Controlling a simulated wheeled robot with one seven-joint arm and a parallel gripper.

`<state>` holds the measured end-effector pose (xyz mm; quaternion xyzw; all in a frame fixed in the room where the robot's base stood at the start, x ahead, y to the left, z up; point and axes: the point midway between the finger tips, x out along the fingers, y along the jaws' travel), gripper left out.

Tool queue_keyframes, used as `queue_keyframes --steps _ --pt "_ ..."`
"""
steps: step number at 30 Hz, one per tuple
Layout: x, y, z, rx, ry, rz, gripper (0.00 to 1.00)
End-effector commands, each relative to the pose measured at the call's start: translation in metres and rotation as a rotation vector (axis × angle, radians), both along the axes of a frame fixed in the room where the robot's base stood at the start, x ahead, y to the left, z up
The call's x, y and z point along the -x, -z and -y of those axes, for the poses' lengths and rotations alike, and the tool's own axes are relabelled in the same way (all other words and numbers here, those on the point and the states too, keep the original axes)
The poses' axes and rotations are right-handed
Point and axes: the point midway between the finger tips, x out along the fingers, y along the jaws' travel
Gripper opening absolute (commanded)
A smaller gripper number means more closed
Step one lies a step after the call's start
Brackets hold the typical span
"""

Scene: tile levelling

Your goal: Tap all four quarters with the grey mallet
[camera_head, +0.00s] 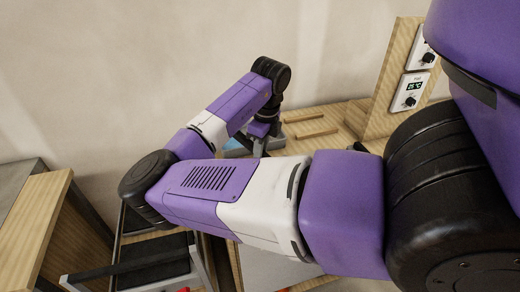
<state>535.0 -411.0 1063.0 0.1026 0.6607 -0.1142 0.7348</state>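My gripper (258,148) hangs below the wrist of my purple arm, over the wooden worktop (345,116). Its fingertips are small and partly hidden behind my forearm, so I cannot tell whether it is open or shut, or whether it holds anything. A light blue patch (236,146) shows just left of the gripper; I cannot tell what it is. I cannot make out the grey mallet or the tile with its quarters; my arm covers much of the worktop.
Wooden strips (310,134) lie on the worktop right of the gripper. An upright wooden panel (384,98) carries white control boxes (410,91). A dark step or shelf unit (152,262) with a metal frame stands at lower left, beside a wooden cabinet (38,222). A plain wall is behind.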

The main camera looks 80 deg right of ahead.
Motion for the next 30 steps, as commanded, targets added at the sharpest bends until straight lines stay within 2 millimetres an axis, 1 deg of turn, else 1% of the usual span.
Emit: queue_keyframes --steps 1,6,9,12,14,16,24,26,30 --pt "0.000 0.012 0.000 0.001 -0.001 0.001 0.00" --pt "0.000 0.033 0.000 0.000 -0.001 0.001 0.00" --pt "0.000 0.040 0.000 0.000 -0.001 0.001 0.00" --pt "0.000 0.042 0.000 0.000 -0.001 0.001 0.00" --pt "0.000 0.040 0.000 0.000 -0.001 0.001 0.00" --pt "0.000 0.033 0.000 0.001 -0.001 0.001 0.00" --pt "0.000 -0.003 0.000 0.001 -0.001 0.000 0.00" --pt "0.000 -0.005 0.000 0.001 -0.001 0.000 0.00" --pt "0.000 -0.004 0.000 0.000 -0.001 0.000 0.00"
